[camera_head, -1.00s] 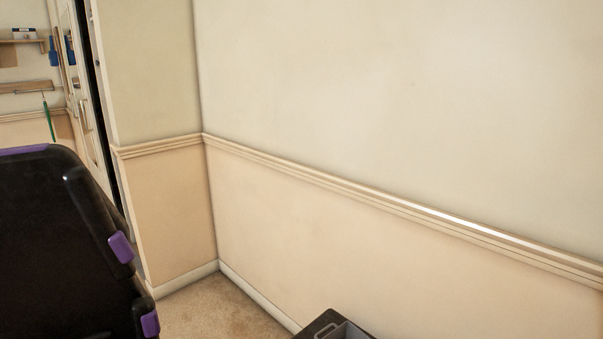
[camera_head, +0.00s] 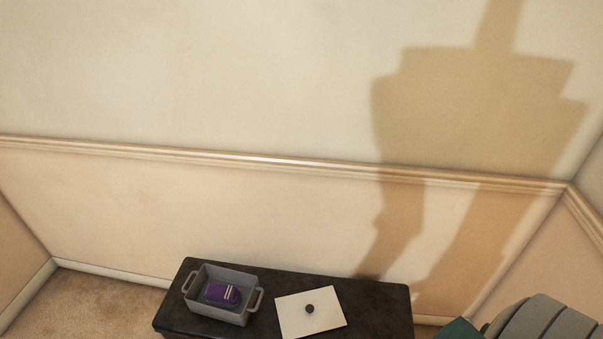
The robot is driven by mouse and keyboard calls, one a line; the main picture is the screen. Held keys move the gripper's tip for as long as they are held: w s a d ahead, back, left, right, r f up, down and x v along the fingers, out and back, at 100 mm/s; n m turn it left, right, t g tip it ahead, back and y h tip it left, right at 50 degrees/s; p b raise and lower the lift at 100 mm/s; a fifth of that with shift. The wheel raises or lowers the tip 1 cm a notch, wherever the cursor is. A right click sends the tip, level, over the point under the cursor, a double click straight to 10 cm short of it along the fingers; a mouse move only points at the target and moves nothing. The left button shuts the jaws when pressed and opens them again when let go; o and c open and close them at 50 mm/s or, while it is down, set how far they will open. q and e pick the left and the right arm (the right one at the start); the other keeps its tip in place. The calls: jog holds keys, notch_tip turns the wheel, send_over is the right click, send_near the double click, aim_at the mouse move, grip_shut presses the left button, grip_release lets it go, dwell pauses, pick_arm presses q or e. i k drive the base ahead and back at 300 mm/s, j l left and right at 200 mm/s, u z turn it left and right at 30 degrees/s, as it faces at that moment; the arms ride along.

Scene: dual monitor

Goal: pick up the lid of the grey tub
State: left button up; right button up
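The grey tub (camera_head: 222,317) stands without a cover on a dark bench at the bottom of the head view. It has a handle at each end, and a purple item (camera_head: 221,293) with light stripes lies inside it. A flat, pale rectangular lid (camera_head: 292,322) with a dark round knob (camera_head: 309,309) lies on the bench just right of the tub, apart from it. The lid's near edge is close to the bottom of the picture. Neither of my grippers is in view.
The dark bench (camera_head: 373,302) stands along a cream wall with a rail (camera_head: 270,159). A grey ribbed, rounded object (camera_head: 545,322) and a dark green surface (camera_head: 458,329) are at the lower right. Carpet (camera_head: 80,300) is bare at the left. A shadow falls on the wall.

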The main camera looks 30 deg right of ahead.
aim_at(319, 310)
jog(key=z, duration=1.1)
